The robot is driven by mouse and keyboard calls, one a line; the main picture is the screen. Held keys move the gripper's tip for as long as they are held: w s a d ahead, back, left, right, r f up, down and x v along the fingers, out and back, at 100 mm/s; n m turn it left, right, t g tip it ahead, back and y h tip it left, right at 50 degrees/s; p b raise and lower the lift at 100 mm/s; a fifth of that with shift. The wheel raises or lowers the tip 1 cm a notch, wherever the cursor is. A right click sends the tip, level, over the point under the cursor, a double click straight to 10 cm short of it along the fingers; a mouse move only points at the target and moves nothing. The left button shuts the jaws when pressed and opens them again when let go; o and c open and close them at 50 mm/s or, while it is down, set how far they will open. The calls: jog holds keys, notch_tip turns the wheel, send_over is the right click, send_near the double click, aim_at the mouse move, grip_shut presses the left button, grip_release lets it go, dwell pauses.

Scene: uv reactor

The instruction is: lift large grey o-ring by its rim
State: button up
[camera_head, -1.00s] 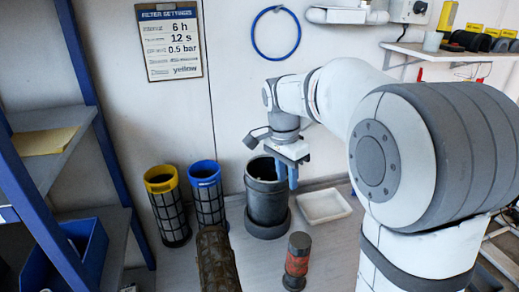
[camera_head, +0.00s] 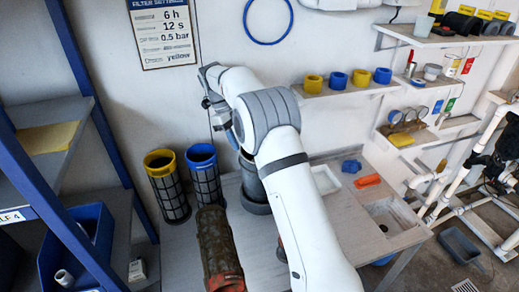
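I cannot pick out the large grey o-ring with certainty. A dark grey cylindrical vessel (camera_head: 254,190) with a wider band near its foot stands on the bench, mostly hidden behind my arm. My gripper (camera_head: 232,138) is up and to the left of that vessel, in front of the wall. Only a bit of its blue fingers shows past my arm, so I cannot tell whether it is open or shut.
A blue ring (camera_head: 247,41) hangs on the wall. A white tray (camera_head: 325,180) lies right. A blue-posted shelf (camera_head: 88,120) stands at left.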

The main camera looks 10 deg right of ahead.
aim_at(246, 159)
jog(key=p+x, duration=0.1)
jog(key=x, duration=0.4)
jog(key=shift+s+d+f+p, duration=0.2)
jog(key=shift+d+p, duration=0.1)
jog(key=shift+p, duration=0.1)
jog(key=shift+r, duration=0.1)
jog(key=shift+c, duration=0.2)
grip_shut()
